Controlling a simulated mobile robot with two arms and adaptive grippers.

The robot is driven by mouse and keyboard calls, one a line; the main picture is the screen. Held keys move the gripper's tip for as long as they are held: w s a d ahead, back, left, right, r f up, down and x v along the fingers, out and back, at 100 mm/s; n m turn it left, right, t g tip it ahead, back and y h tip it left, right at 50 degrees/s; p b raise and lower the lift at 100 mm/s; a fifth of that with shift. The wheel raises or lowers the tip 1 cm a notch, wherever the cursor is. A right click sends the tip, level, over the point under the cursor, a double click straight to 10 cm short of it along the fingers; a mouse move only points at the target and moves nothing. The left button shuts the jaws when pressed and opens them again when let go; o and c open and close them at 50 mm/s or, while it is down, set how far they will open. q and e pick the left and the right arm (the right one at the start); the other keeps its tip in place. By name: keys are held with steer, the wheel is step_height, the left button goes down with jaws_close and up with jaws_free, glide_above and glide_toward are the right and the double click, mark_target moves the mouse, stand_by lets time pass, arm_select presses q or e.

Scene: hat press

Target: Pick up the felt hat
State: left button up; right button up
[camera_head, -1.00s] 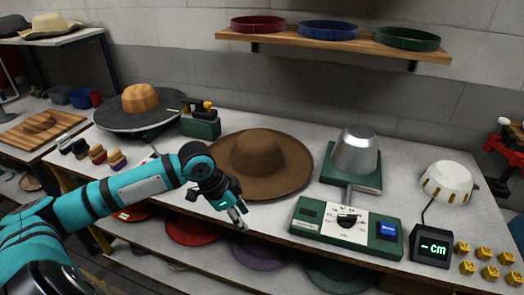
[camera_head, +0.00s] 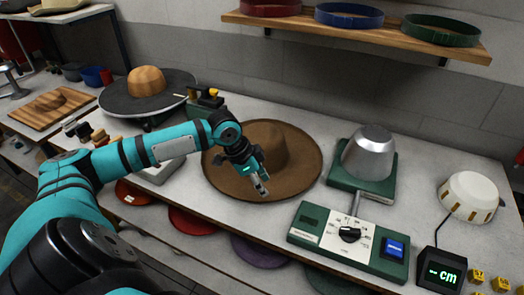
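The brown felt hat (camera_head: 275,143) lies brim down on the grey work table, with its rounded crown up. My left gripper (camera_head: 259,184) is in front of the crown, over the near part of the hat's brim, with its fingers pointing down and toward the front. It covers part of the brim and the crown's left side. I cannot tell whether its fingers touch the brim or how far apart they are. My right gripper is not in view.
Right of the hat stand a metal hat block (camera_head: 370,152) on a green base and a green control box (camera_head: 347,243). A wooden block on a dark round plate (camera_head: 180,98) is behind left. A shelf (camera_head: 400,38) with coloured bands hangs above. The white block (camera_head: 468,197) sits right.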

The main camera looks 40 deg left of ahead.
mark_target(270, 195)
arm_select(q)
steer(key=shift+x, duration=0.95)
steer(key=p+x, duration=0.1)
steer(key=x, duration=0.3)
steer(key=shift+w+d+f+p, duration=0.15)
steer(key=shift+w+d+p, duration=0.05)
steer(key=shift+p, duration=0.1)
steer(key=shift+f, duration=0.2)
steer(key=c, duration=0.6)
jaws_close()
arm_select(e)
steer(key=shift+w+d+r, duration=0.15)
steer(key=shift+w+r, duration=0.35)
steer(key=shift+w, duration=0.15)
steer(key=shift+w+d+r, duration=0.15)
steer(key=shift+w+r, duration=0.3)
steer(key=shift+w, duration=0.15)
